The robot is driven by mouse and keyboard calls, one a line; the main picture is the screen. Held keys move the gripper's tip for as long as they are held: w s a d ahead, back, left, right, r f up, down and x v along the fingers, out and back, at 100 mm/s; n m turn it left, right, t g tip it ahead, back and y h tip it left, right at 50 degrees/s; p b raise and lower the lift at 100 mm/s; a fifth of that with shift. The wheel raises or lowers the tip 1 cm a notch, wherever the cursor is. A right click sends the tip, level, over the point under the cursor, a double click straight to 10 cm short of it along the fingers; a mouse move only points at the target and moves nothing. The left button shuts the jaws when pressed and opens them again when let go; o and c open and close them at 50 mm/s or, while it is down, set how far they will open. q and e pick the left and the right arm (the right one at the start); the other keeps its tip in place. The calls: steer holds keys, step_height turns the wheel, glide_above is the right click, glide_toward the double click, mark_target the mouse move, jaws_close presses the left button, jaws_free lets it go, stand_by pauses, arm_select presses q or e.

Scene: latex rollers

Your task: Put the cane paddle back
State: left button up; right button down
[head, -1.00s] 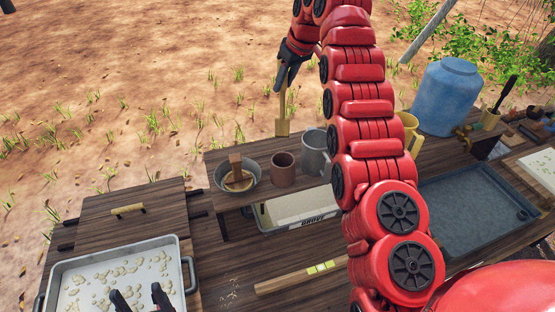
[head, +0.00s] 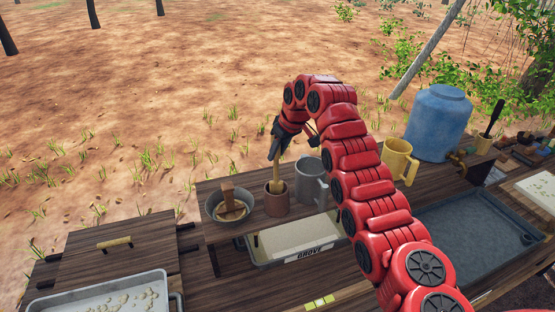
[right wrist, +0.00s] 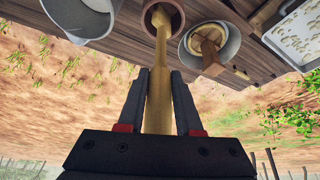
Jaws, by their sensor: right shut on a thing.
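The tan cane paddle (head: 277,174) stands nearly upright, its lower end in the mouth of a brown cup (head: 276,204) on the raised wooden shelf. In the right wrist view the paddle (right wrist: 161,50) runs into the cup's mouth (right wrist: 151,15), and its lower end is hidden there. My right gripper (head: 276,143) is shut on the paddle's upper part, above the cup. It shows in the right wrist view (right wrist: 160,85) with a finger on each side of the shaft. My left gripper is out of view.
A grey bowl with a wooden block (head: 228,194) stands left of the cup, and a grey mug (head: 311,181) close on its right. A yellow mug (head: 398,161) and blue barrel (head: 437,122) stand farther right. A pale tray (head: 300,238) sits below the shelf.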

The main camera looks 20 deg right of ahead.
mark_target(279, 157)
step_height(279, 157, down, 3)
steer(key=shift+f+p, duration=0.1)
steer(key=shift+p, duration=0.65)
steer(key=shift+f, duration=0.2)
steer(key=c, duration=0.6)
jaws_free()
steer(key=shift+r, duration=0.2)
steer(key=b+v, duration=0.6)
steer(key=v, duration=0.5)
steer(key=shift+s+r, duration=0.2)
steer(key=shift+r, duration=0.15)
